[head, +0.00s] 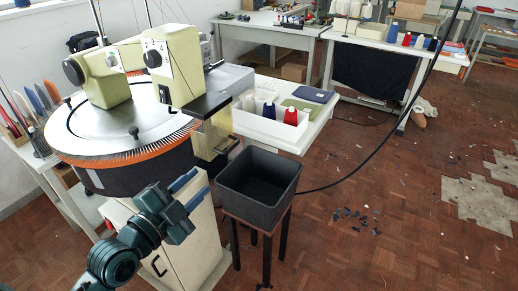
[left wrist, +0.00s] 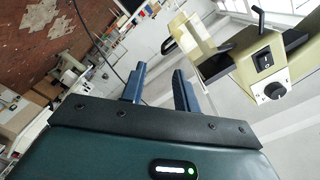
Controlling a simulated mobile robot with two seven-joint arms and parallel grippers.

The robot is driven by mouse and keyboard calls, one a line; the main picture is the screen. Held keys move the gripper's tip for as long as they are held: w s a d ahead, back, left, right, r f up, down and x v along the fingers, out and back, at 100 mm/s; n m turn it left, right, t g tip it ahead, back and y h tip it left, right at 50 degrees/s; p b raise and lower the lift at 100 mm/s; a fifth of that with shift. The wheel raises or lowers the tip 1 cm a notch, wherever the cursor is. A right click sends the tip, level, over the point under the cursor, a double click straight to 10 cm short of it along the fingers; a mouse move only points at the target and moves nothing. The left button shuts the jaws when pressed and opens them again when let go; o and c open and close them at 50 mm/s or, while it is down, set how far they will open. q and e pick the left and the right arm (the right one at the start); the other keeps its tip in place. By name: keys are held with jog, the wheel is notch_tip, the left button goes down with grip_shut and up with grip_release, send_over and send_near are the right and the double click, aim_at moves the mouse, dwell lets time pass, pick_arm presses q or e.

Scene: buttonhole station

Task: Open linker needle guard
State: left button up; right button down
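The linker (head: 125,110) is a round machine at the left of the head view. It has a silver top plate, a ring of needles with an orange band, and cream heads. I cannot tell for sure which part is the needle guard. A cream head (left wrist: 262,60) with a black switch, a knob and a black lever shows at the right of the left wrist view. My left gripper (head: 193,190) is in front of the linker, below its right side, apart from it. Its blue fingers (left wrist: 159,84) are apart with nothing between them. My right gripper is not in view.
A black bin (head: 257,203) on a dark stand is just right of my left gripper. A white cabinet (head: 195,250) stands below the linker. A white tray (head: 270,127) with yarn cones sits behind the bin. Open floor (head: 390,210) lies to the right, with dark scraps.

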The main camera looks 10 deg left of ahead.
aim_at(232, 147)
pick_arm(q)
jog(key=shift+m, duration=0.4)
jog(key=x, duration=0.4)
jog(key=r+p+x, duration=0.1)
jog(key=x, duration=0.4)
jog(key=p+x, duration=0.1)
jog(key=x, duration=0.3)
jog(key=shift+w+d+r, duration=0.15)
jog(key=shift+w+d, duration=0.05)
jog(key=shift+w, duration=0.05)
jog(key=shift+c, duration=0.4)
grip_shut()
jog(key=shift+s+f, duration=0.1)
jog(key=shift+f, duration=0.1)
